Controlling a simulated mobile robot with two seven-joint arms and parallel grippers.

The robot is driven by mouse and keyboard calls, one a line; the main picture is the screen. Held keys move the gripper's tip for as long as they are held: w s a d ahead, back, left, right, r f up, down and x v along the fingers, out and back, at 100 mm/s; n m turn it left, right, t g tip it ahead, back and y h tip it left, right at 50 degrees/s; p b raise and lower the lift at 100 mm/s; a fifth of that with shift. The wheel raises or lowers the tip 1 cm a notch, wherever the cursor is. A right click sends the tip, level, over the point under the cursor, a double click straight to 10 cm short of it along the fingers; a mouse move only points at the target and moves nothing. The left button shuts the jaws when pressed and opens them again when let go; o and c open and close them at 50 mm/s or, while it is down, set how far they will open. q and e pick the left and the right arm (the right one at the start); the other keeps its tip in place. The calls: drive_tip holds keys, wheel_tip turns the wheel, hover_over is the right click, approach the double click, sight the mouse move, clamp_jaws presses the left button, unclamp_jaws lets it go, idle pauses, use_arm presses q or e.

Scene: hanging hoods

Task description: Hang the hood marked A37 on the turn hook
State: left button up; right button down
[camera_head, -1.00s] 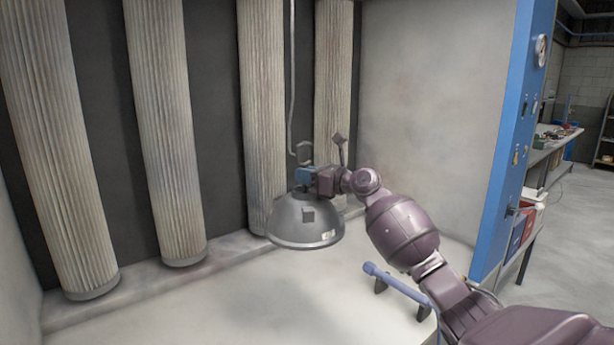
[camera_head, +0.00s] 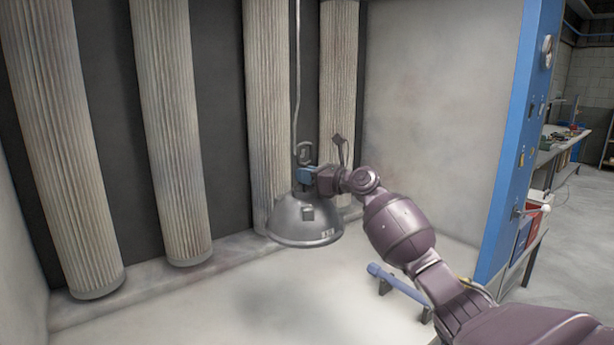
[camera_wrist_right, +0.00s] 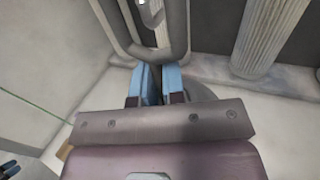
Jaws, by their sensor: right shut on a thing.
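My right gripper (camera_head: 305,174) is shut on the top of a grey dome-shaped hood (camera_head: 303,222), which hangs upright above the floor. A small pale label sits near its lower rim, too small to read. A loop (camera_head: 308,152) stands up above the gripper. The turn hook (camera_head: 297,90) is a thin rod hanging from above, its lower end right beside this loop. In the right wrist view the blue fingers (camera_wrist_right: 150,86) are shut below the U-shaped loop (camera_wrist_right: 152,58), and a shiny metal piece (camera_wrist_right: 151,14) shows within the loop's outline. I cannot tell whether they touch. My left gripper is not in view.
Tall pleated filter columns (camera_head: 175,130) stand along the back wall behind the hood. A blue bar on dark feet (camera_head: 400,285) lies low at the right. A blue post (camera_head: 515,150) edges the booth, with a workbench (camera_head: 550,150) beyond. The floor at left is free.

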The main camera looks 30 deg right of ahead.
sight(301, 187)
drive_tip(key=shift+w+a+r, duration=0.1)
drive_tip(key=shift+w, duration=1.05)
drive_tip(key=shift+f, duration=1.3)
idle(0.5)
drive_tip(key=c, duration=1.2)
unclamp_jaws()
drive_tip(key=shift+o, duration=0.4)
drive_tip(key=shift+f, duration=0.1)
